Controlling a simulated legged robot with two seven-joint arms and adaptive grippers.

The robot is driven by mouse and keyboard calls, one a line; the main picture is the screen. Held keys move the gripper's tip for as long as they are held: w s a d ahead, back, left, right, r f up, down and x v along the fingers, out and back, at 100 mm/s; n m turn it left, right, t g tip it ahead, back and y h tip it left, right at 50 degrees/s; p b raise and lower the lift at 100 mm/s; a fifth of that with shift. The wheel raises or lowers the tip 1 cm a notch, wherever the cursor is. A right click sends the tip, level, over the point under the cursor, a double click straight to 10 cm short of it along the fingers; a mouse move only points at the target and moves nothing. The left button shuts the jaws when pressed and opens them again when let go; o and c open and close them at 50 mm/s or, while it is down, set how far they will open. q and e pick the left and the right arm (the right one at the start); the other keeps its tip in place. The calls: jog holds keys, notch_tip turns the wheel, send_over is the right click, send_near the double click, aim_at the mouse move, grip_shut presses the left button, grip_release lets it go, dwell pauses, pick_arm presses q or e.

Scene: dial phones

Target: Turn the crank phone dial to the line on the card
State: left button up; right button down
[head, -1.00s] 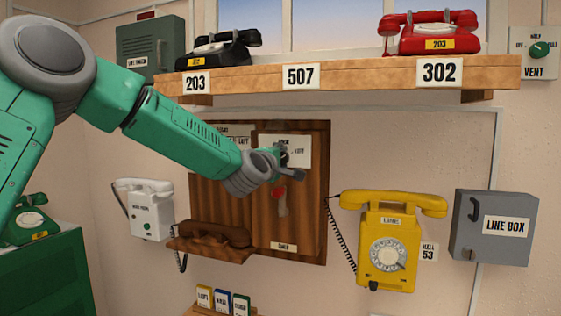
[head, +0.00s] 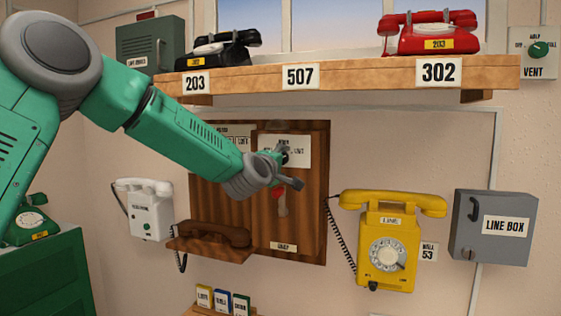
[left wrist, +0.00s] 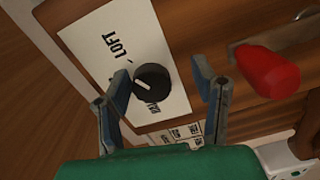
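The crank phone (head: 308,216) is a dark wooden wall box with a red-knobbed crank (left wrist: 270,72) on its front. Its dial is a black knob (left wrist: 153,83) with a white pointer line, on a white plate (left wrist: 98,45); "LOFT" reads clearly, other labels are partly hidden. My left gripper (left wrist: 161,75) is open, one finger on each side of the knob, with gaps visible. In the head view my left gripper (head: 284,166) is at the plate and hides part of it. A card (head: 236,132) with small text is at the panel's upper left. My right gripper is not in view.
A brown handset (head: 212,234) rests on a ledge left of the box. A white phone (head: 146,215) and a yellow dial phone (head: 388,245) hang on either side. A wooden shelf (head: 345,77) with black and red phones runs above.

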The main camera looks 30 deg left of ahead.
pick_arm(q)
jog(key=shift+r, duration=0.2)
jog(key=shift+r, duration=0.1)
jog(key=shift+s, duration=0.2)
jog(key=v, duration=1.1)
jog(key=shift+d+f, duration=0.15)
jog(key=shift+f, duration=0.05)
jog(key=shift+s, duration=0.15)
